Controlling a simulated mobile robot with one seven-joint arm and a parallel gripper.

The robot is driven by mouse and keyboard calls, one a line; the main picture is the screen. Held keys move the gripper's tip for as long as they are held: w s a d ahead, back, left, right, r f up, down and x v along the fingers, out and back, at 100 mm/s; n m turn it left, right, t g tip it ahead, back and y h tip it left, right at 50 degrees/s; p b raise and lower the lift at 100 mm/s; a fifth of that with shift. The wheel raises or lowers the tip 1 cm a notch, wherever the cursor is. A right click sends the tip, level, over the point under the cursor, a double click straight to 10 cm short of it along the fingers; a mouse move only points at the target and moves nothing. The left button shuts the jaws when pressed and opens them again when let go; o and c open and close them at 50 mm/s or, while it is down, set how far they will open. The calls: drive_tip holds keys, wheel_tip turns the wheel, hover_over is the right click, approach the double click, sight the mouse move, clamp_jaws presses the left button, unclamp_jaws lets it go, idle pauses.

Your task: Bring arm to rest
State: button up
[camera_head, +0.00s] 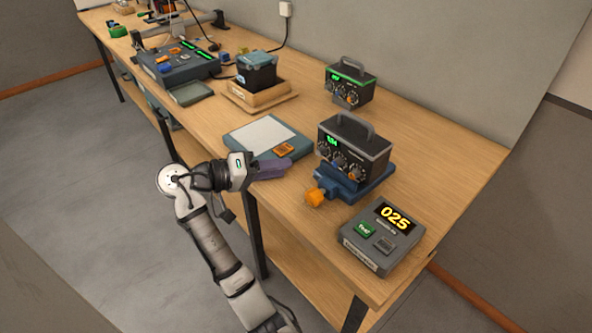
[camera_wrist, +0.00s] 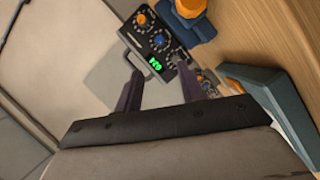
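My gripper (camera_head: 273,168) is at the front edge of the wooden bench, its purple fingers pointing right toward the blue base. In the wrist view my gripper (camera_wrist: 160,72) has its two dark fingers apart with nothing held between them. My arm comes up from the lower part of the head view, bent at a joint in front of the bench. The black meter box with a handle (camera_head: 353,147) stands on a blue base (camera_head: 368,188) with an orange knob (camera_head: 314,197). In the wrist view the box's face (camera_wrist: 158,40) shows beyond the fingertips.
A teal pad with a white plate (camera_head: 267,134) lies just behind my gripper. A grey display box reading 025 (camera_head: 381,238) sits at the bench's right end. A second meter box (camera_head: 349,83) stands behind. Open floor (camera_head: 110,200) lies left of the bench.

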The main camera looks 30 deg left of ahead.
drive_tip(key=shift+s+a+r, duration=0.1)
drive_tip(key=shift+s+a, duration=0.25)
drive_tip(key=shift+s, duration=0.05)
idle(0.4)
